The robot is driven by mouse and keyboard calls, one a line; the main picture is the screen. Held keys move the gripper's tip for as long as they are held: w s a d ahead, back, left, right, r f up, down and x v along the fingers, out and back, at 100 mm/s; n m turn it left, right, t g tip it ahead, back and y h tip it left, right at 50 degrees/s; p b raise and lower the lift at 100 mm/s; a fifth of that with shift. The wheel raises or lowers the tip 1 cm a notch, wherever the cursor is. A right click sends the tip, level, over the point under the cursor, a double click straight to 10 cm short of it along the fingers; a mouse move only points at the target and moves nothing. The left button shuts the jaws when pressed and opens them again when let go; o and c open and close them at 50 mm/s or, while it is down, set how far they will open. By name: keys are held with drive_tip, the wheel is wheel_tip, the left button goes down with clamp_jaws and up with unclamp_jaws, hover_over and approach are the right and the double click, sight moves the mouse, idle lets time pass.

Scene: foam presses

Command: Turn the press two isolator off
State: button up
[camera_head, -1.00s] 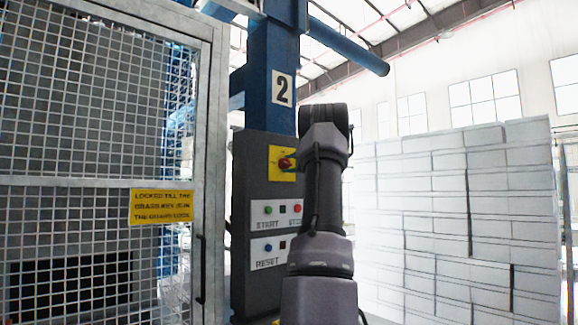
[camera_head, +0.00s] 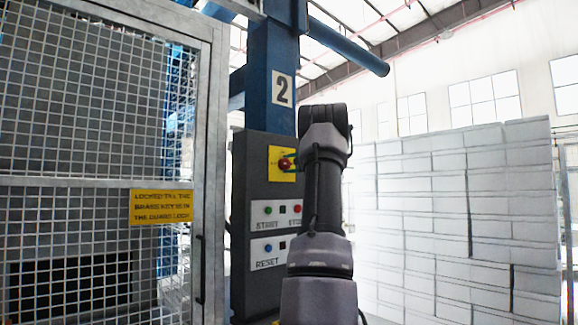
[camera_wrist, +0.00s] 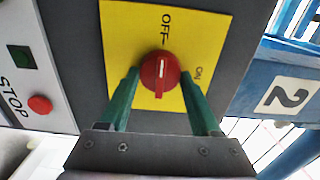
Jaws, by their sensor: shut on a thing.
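The press two isolator is a red rotary knob (camera_wrist: 160,72) on a yellow plate (camera_wrist: 120,30) in the wrist view. Its white mark lies upright in that picture, in line with the OFF tick above it; ON is printed to the right. My gripper (camera_wrist: 159,76) has one green finger on each side of the knob and is shut on it. In the head view the knob (camera_head: 284,164) sits on the yellow plate (camera_head: 275,174) of the dark control box (camera_head: 250,200), under the number 2 sign (camera_head: 282,87). My arm hides the box's right side there.
Below the isolator are START and STOP buttons (camera_head: 268,210) and a RESET button (camera_head: 268,247). A mesh guard door (camera_head: 212,180) with a yellow notice (camera_head: 161,207) stands at left. Stacked pale blocks (camera_head: 460,220) stand at right.

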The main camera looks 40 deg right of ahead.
drive_tip(key=o, duration=1.4)
drive_tip(key=shift+c, duration=0.2)
drive_tip(key=shift+s, duration=0.15)
drive_tip(key=s, duration=1)
drive_tip(key=shift+s+d, duration=0.3)
drive_tip(key=shift+d, duration=0.1)
